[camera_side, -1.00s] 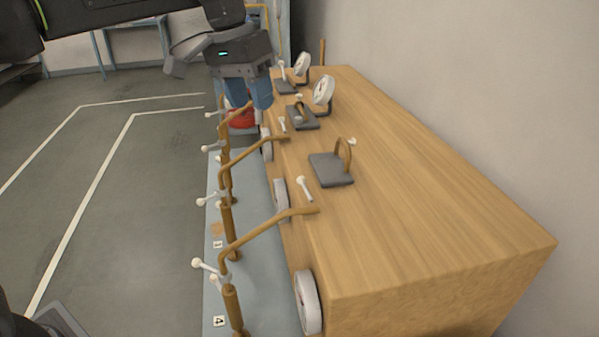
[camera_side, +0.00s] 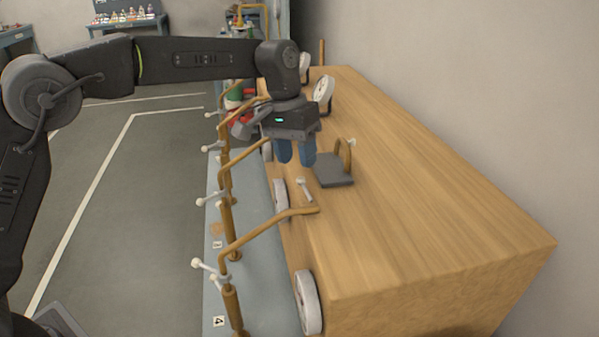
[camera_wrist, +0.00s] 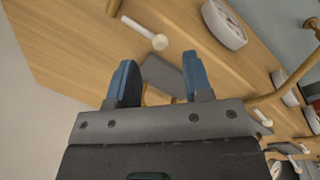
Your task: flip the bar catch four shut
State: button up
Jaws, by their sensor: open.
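My gripper (camera_side: 296,157) is open, with two blue fingers pointing down over the left edge of the wooden bench. Just right of it is a grey plate (camera_side: 336,178) with an upright brown hoop (camera_side: 344,152). In the wrist view the grey plate (camera_wrist: 160,72) shows between and beyond the open fingers (camera_wrist: 158,82). A small white-knobbed lever (camera_side: 304,188) tilts at the bench edge, below the fingers in the side view. I cannot tell which fitting is bar catch four. No contact is visible.
Bent brown pipes (camera_side: 262,232) with white-knobbed valves (camera_side: 199,263) stand along the blue base (camera_side: 262,290). White round gauges (camera_side: 307,302) line the bench side, and another gauge (camera_side: 323,90) stands on top. The near bench top (camera_side: 440,240) is clear.

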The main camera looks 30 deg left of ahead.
aim_at(301, 181)
jog(key=shift+d+f, duration=0.2)
jog(key=shift+f, duration=0.85)
jog(key=shift+d+f, duration=0.2)
jog(key=shift+f, duration=0.85)
grip_shut()
